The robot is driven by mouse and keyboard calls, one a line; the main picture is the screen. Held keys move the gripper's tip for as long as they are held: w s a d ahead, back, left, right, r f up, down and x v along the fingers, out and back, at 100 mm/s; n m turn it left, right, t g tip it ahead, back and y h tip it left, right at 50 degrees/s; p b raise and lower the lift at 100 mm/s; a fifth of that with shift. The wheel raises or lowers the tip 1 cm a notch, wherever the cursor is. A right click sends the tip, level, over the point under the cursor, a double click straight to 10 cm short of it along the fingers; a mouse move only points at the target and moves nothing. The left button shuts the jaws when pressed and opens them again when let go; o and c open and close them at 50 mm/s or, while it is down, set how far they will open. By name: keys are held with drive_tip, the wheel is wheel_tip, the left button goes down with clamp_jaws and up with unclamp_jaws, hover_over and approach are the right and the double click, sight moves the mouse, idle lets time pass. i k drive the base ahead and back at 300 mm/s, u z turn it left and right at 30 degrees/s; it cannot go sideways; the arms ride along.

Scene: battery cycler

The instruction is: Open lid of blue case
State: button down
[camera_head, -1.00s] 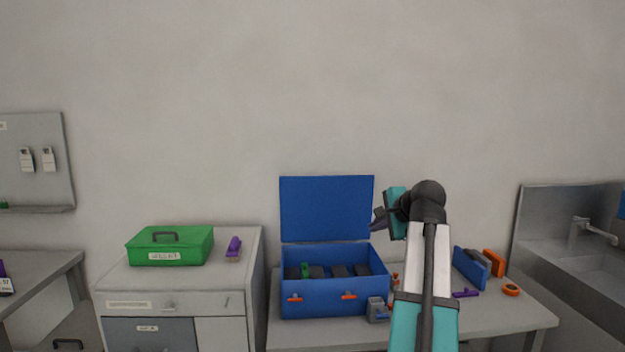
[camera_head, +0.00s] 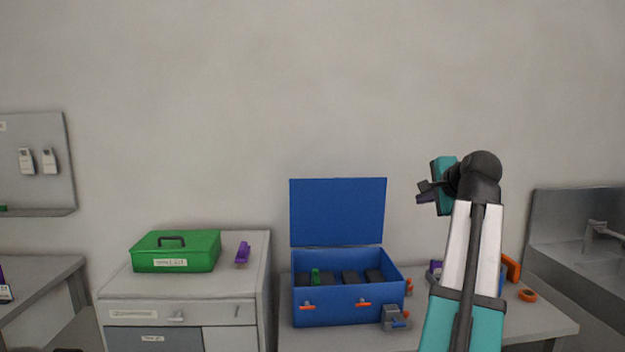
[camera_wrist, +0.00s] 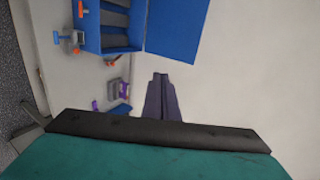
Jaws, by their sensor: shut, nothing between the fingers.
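The blue case (camera_head: 338,302) stands on the table with its lid (camera_head: 338,212) raised upright behind it, against the wall side. Inside it are dark blocks and a small green item (camera_head: 316,276). Two orange latches show on its front. My gripper (camera_head: 424,192) is in the air to the right of the lid, apart from it, with its fingers together and empty. In the wrist view the shut fingers (camera_wrist: 162,98) point toward the wall, and the lid (camera_wrist: 177,28) and the open case (camera_wrist: 142,25) show above them.
A grey and blue device (camera_head: 396,317) stands at the case's front right corner. An orange ring (camera_head: 527,295) lies on the table (camera_head: 550,325) at right, near a sink (camera_head: 585,240). A green case (camera_head: 177,251) and a purple stapler-like item (camera_head: 242,253) sit on the left cabinet.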

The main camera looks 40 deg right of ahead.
sight(324, 211)
drive_tip(key=i, duration=1.3)
drive_tip(key=z, duration=0.05)
